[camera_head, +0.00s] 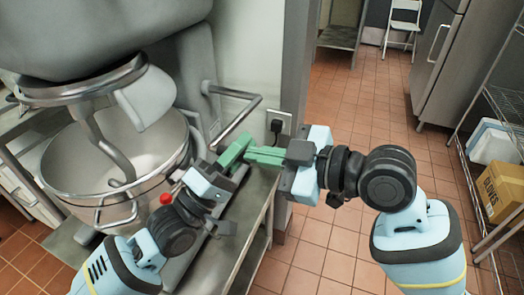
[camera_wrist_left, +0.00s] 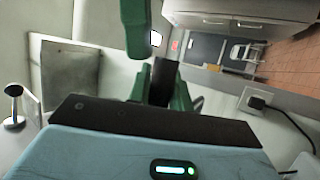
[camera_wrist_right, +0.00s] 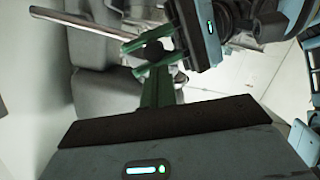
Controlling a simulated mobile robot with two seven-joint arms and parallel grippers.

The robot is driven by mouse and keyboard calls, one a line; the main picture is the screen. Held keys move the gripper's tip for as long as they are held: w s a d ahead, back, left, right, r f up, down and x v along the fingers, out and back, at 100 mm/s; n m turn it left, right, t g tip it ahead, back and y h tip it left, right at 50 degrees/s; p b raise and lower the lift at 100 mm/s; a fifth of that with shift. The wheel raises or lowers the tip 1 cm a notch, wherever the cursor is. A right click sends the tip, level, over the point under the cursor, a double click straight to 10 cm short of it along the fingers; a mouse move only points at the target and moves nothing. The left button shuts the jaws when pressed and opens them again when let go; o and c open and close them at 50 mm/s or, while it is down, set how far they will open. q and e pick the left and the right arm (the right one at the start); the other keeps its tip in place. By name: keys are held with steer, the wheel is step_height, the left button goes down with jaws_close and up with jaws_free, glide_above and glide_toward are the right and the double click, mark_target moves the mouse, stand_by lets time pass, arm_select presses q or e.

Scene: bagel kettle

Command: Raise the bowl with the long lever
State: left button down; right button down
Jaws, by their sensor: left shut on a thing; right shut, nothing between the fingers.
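The steel mixer bowl (camera_head: 100,170) sits under the mixer head at the left of the head view, with the hook hanging into it. The long grey lever (camera_head: 236,120) bends out from the mixer's side and shows in the right wrist view (camera_wrist_right: 95,32). My left gripper (camera_head: 236,150) is shut on the lever's dark end, which shows between its green fingers in the right wrist view (camera_wrist_right: 153,50). My right gripper (camera_head: 262,155) is shut and empty, its fingertips close beside the left one's. Whether the two grippers touch, I cannot tell.
A red button (camera_head: 166,199) shows by the bowl's right side. A wall socket with a black plug (camera_head: 277,127) is just behind the grippers. A steel table (camera_head: 245,225) lies below them. Tiled floor (camera_head: 350,110) is open to the right, with a shelf rack holding boxes (camera_head: 495,188).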

steer(key=shift+s+f+n, duration=0.1)
steer(key=shift+f+n, duration=0.2)
steer(key=shift+f, duration=0.5)
arm_select(q)
steer(key=shift+r, duration=0.15)
arm_select(e)
steer(key=shift+f, duration=0.2)
arm_select(q)
steer(key=c, duration=1.3)
jaws_free()
steer(key=shift+r, duration=0.1)
